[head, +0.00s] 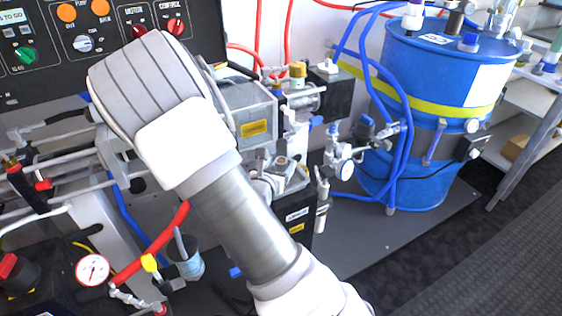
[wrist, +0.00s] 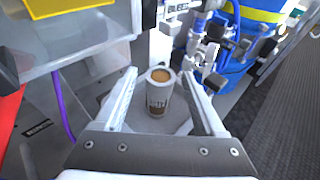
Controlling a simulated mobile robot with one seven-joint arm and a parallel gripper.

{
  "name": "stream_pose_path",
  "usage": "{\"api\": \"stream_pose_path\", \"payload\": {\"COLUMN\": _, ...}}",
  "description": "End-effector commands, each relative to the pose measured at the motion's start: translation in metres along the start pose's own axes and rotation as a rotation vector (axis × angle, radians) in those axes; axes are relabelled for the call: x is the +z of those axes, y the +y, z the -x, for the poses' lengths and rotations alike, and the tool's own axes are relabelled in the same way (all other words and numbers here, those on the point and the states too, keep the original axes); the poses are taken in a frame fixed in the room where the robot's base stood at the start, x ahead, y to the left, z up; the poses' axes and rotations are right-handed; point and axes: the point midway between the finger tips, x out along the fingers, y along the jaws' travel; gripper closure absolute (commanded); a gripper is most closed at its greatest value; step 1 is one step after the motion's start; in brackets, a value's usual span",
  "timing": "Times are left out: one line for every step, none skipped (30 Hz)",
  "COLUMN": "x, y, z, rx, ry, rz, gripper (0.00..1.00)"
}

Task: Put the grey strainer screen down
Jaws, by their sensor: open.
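In the wrist view, a small grey-white cylinder with a tan top and a brownish patch low on its side, apparently the strainer screen (wrist: 158,98), stands upright on a pale grey surface (wrist: 176,126). My gripper (wrist: 159,76) is open, with one finger on each side of the cylinder. Gaps show between the fingers and its sides, so it is not gripped. In the head view my own arm hides the gripper and the screen.
A grey box with a yellow label (head: 254,128) stands close by my arm. A blue drum (head: 432,120) with hoses stands at the right. A small grey-blue cup (head: 187,266) and a pressure gauge (head: 92,270) are at lower left. Dark floor at lower right is clear.

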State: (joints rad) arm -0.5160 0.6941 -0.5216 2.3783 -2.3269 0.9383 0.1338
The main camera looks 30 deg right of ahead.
Motion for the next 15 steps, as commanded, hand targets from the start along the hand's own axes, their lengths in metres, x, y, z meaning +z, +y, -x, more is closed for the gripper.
{"api": "stream_pose_path", "payload": {"x": 0.003, "y": 0.001, "z": 0.012, "rx": 0.004, "ry": 0.002, "rz": 0.001, "gripper": 0.29}}
{"api": "stream_pose_path", "payload": {"x": 0.003, "y": 0.001, "z": 0.018, "rx": 0.004, "ry": 0.002, "rz": 0.001, "gripper": 0.29}}
{"api": "stream_pose_path", "payload": {"x": 0.003, "y": 0.001, "z": 0.028, "rx": 0.005, "ry": 0.002, "rz": 0.001, "gripper": 0.29}}
{"api": "stream_pose_path", "payload": {"x": 0.003, "y": 0.001, "z": 0.036, "rx": 0.005, "ry": 0.002, "rz": 0.002, "gripper": 0.29}}
{"api": "stream_pose_path", "payload": {"x": 0.003, "y": 0.001, "z": 0.043, "rx": 0.005, "ry": 0.002, "rz": 0.002, "gripper": 0.29}}
{"api": "stream_pose_path", "payload": {"x": 0.003, "y": 0.001, "z": 0.054, "rx": 0.005, "ry": 0.002, "rz": 0.003, "gripper": 0.29}}
{"api": "stream_pose_path", "payload": {"x": 0.003, "y": 0.001, "z": 0.061, "rx": 0.005, "ry": 0.001, "rz": 0.002, "gripper": 0.29}}
{"api": "stream_pose_path", "payload": {"x": 0.003, "y": 0.001, "z": 0.069, "rx": 0.006, "ry": 0.003, "rz": 0.002, "gripper": 0.29}}
{"api": "stream_pose_path", "payload": {"x": 0.003, "y": 0.001, "z": 0.078, "rx": 0.005, "ry": 0.002, "rz": 0.002, "gripper": 0.29}}
{"api": "stream_pose_path", "payload": {"x": 0.004, "y": 0.001, "z": 0.084, "rx": 0.005, "ry": 0.001, "rz": 0.003, "gripper": 0.29}}
{"api": "stream_pose_path", "payload": {"x": 0.005, "y": 0.0, "z": 0.086, "rx": 0.002, "ry": 0.002, "rz": 0.005, "gripper": 0.29}}
{"api": "stream_pose_path", "payload": {"x": 0.005, "y": 0.0, "z": 0.089, "rx": 0.001, "ry": 0.002, "rz": 0.006, "gripper": 0.29}}
{"api": "stream_pose_path", "payload": {"x": 0.005, "y": 0.0, "z": 0.092, "rx": 0.001, "ry": 0.001, "rz": 0.004, "gripper": 0.29}}
{"api": "stream_pose_path", "payload": {"x": 0.004, "y": 0.0, "z": 0.095, "rx": 0.001, "ry": 0.001, "rz": 0.004, "gripper": 0.29}}
{"api": "stream_pose_path", "payload": {"x": 0.004, "y": 0.0, "z": 0.097, "rx": 0.001, "ry": 0.001, "rz": 0.005, "gripper": 0.29}}
